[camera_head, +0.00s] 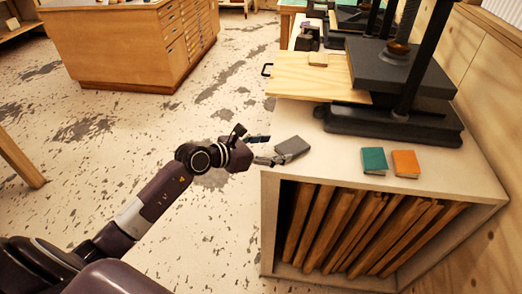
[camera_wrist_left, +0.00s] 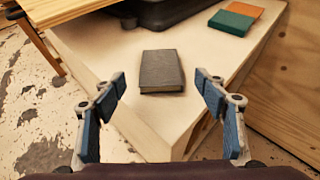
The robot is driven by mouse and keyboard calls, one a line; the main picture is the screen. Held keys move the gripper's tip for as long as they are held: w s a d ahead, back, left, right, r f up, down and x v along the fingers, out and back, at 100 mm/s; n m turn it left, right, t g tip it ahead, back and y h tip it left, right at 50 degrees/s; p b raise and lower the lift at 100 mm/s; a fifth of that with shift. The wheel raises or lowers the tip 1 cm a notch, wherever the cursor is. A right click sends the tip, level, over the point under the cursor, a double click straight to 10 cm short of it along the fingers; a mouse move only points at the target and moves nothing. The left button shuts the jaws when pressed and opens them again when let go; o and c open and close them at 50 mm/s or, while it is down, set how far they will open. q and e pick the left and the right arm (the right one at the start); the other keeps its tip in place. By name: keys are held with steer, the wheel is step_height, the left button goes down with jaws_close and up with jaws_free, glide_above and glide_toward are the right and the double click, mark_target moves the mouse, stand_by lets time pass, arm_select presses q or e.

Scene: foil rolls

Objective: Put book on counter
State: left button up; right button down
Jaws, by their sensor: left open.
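A grey book (camera_head: 292,147) lies flat near the left edge of the pale counter top (camera_head: 330,175). In the left wrist view the same grey book (camera_wrist_left: 162,71) lies between and beyond my spread fingertips, with bare counter (camera_wrist_left: 150,115) around it. My left gripper (camera_head: 264,149) is open and empty, just left of the book at the counter's edge; its two fingers also show in the left wrist view (camera_wrist_left: 160,100). I see no contact with the book. My right gripper is not in either view.
A teal book (camera_head: 373,160) and an orange book (camera_head: 405,163) lie further right on the counter. Behind stands a heavy black press (camera_head: 395,125) with a wooden board (camera_head: 310,75) jutting left. Boards fill the shelf below. Open floor lies left, before a wooden drawer cabinet (camera_head: 120,50).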

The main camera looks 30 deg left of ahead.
arm_select(q)
steer(key=shift+b+v, duration=0.3)
steer(key=shift+v, duration=2.45)
